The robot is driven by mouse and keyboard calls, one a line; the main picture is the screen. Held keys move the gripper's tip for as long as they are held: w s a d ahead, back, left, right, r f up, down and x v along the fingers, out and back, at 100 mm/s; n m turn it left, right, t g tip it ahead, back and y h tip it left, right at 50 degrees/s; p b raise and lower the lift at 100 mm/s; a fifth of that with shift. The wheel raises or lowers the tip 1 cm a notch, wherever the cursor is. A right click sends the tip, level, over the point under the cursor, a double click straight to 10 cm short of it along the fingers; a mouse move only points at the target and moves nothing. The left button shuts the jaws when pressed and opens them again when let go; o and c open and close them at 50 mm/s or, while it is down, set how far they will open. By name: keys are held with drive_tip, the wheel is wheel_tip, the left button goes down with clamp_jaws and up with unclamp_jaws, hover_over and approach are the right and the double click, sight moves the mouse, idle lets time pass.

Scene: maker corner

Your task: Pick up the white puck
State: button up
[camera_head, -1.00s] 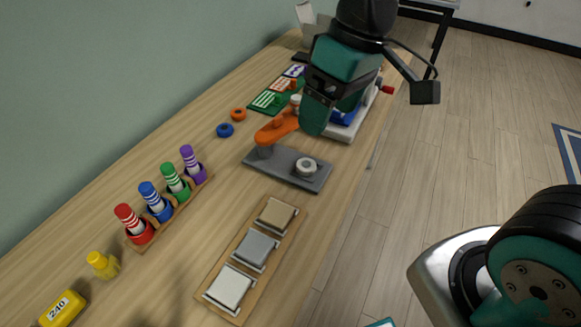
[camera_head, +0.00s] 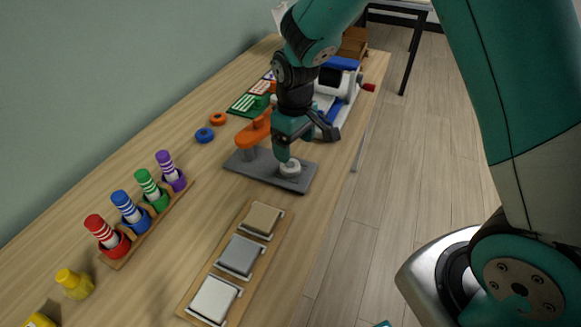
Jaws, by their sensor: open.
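The white puck (camera_head: 290,168) lies on the grey base plate (camera_head: 257,169) of a small press with an orange arm (camera_head: 252,134). My gripper (camera_head: 286,152) points down right over the puck, and its fingertip area overlaps the puck's upper left edge in the picture. The jaws are open. Whether a finger touches the puck cannot be told, and the far side of the puck is hidden by the gripper.
A wooden rack with pads (camera_head: 242,254) lies in front of the plate. A marker rack (camera_head: 137,241) stands left. Blue (camera_head: 204,135) and orange (camera_head: 218,118) rings lie behind. A white and blue machine (camera_head: 338,88) stands behind right. The bench's right edge is close.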

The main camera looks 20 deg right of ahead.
sight(292, 166)
drive_tip(key=shift+s+a+f, duration=0.1)
drive_tip(key=shift+a+f, duration=0.1)
drive_tip(key=shift+f, duration=1.35)
drive_tip(key=shift+a+f, duration=0.15)
drive_tip(key=shift+f, duration=1.4)
drive_tip(key=c, duration=1.1)
drive_tip(key=shift+o, duration=0.2)
drive_tip(key=shift+r, duration=0.1)
